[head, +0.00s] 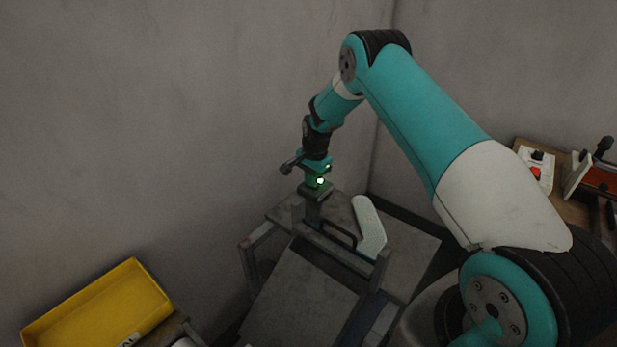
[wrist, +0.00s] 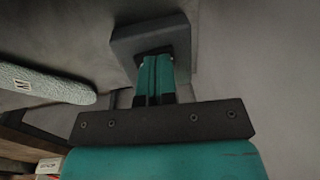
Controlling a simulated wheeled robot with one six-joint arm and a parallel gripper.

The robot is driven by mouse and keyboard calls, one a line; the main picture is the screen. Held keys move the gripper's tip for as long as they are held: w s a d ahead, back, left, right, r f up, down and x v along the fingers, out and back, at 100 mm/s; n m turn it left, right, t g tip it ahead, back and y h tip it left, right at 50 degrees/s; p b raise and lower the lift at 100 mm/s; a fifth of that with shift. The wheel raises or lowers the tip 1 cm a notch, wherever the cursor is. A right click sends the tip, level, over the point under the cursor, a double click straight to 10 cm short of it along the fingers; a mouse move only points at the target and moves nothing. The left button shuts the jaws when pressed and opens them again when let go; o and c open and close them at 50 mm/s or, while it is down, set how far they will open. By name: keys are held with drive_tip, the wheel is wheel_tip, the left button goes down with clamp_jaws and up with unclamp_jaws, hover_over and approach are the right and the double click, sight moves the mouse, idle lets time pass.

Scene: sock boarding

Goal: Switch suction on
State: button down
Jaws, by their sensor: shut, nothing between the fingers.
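A white control box (head: 537,168) with a red button and a black switch stands on the wooden bench at the right in the head view. Whether its switch is on or off is too small to tell. My gripper (head: 312,212) is far to its left, pointing down over the grey metal stand, shut and empty. In the wrist view my gripper's teal fingers (wrist: 156,80) are together, with a dark block at their far end. A small white box (wrist: 48,166) shows at the lower left there; I cannot tell if it is the control box.
A pale speckled foot-shaped board (head: 369,228) lies on the grey stand (head: 410,255). It also shows in the wrist view (wrist: 45,82). A yellow tray (head: 98,305) is at the lower left. A red and dark fixture (head: 600,180) is beside the control box. Walls stand close behind.

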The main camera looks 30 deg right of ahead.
drive_tip(key=shift+s+d+r, duration=0.15)
drive_tip(key=shift+s, duration=0.15)
wheel_tip(320, 180, up, 14)
drive_tip(key=w, duration=0.1)
drive_tip(key=shift+w+a, duration=0.4)
idle(0.5)
